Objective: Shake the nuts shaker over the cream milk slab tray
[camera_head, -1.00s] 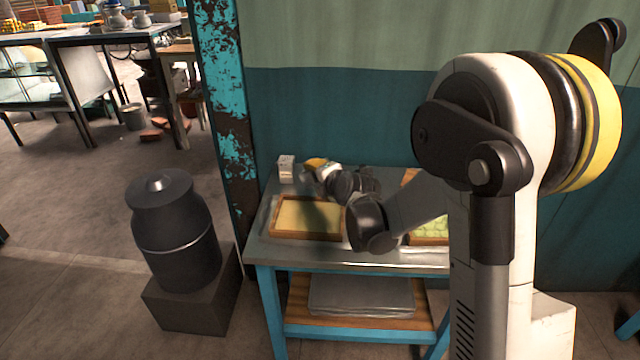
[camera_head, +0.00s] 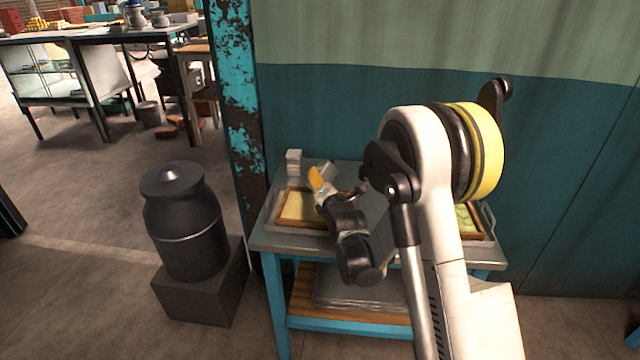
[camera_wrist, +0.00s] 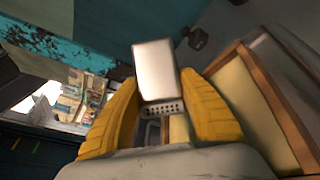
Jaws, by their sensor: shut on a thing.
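My gripper (camera_wrist: 160,115) is shut on a silver shaker (camera_wrist: 157,70), whose rectangular body stands out between the yellow fingers in the wrist view. A row of small holes shows at its end nearer the palm. In the head view, my gripper (camera_head: 318,180) holds the shaker (camera_head: 327,170) above the back right part of the cream slab tray (camera_head: 285,220). That tray has a wooden frame and a pale yellow slab, partly hidden by my arm. Its frame (camera_wrist: 272,98) shows at the right in the wrist view. Whether anything falls from the shaker cannot be seen.
A small white box (camera_head: 293,162) stands at the table's back left. A second tray (camera_head: 470,222) with green-topped contents is at the right, partly behind my arm. The metal table (camera_head: 268,240) stands against the wall. A dark milk can (camera_head: 185,225) stands left on a block.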

